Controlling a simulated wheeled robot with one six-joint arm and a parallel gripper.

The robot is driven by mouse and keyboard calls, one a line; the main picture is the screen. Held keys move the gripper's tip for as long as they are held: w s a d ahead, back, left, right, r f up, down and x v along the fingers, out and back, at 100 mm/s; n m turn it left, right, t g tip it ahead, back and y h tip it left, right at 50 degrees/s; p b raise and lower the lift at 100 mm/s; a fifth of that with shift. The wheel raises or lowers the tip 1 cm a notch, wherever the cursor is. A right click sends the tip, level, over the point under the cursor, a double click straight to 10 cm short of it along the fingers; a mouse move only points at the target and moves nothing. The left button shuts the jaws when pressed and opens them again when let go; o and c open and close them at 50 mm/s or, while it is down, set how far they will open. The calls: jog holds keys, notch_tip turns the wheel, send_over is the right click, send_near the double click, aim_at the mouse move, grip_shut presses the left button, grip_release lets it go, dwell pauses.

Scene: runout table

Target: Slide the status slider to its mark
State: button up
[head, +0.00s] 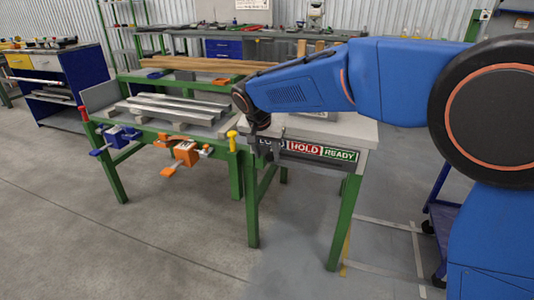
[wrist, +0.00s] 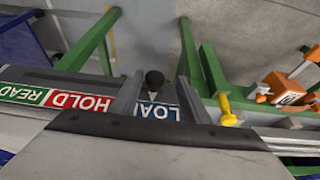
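The status slider's black knob (wrist: 154,77) stands over the blue LOAD label (wrist: 158,111) in the wrist view. The red HOLD label (head: 305,148) and green READY label (head: 339,154) lie along the same strip on the table's front edge, to the right in the head view. My gripper (wrist: 160,90) is open, one finger on each side of the knob, with a gap visible on both sides. In the head view my gripper (head: 262,132) is at the LOAD end and hides the knob and part of that label. No separate mark is clear.
The grey-topped table (head: 340,131) carries the strip. A yellow knob (head: 232,140) stands just left of my gripper, on the green runout table with metal bars (head: 175,110). Orange (head: 186,152) and blue (head: 121,134) clamp units hang off its front. Open floor lies in front.

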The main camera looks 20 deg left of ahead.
jog(key=v, duration=1.7)
jog(key=shift+r, duration=0.25)
jog(key=shift+d, duration=0.15)
jog(key=s+d+f, duration=0.1)
jog(key=s+d, duration=0.1)
jog(key=d, duration=1.4)
jog(key=s+d+f, duration=0.1)
jog(key=s+d, duration=0.1)
jog(key=d, duration=1.5)
jog(key=s+d+f, duration=0.7)
jog(key=s+d, duration=0.2)
jog(key=s, duration=0.1)
jog(key=s+d+f, duration=0.8)
jog(key=s+d, duration=0.2)
jog(key=shift+s, duration=0.35)
jog(key=shift+r, duration=0.1)
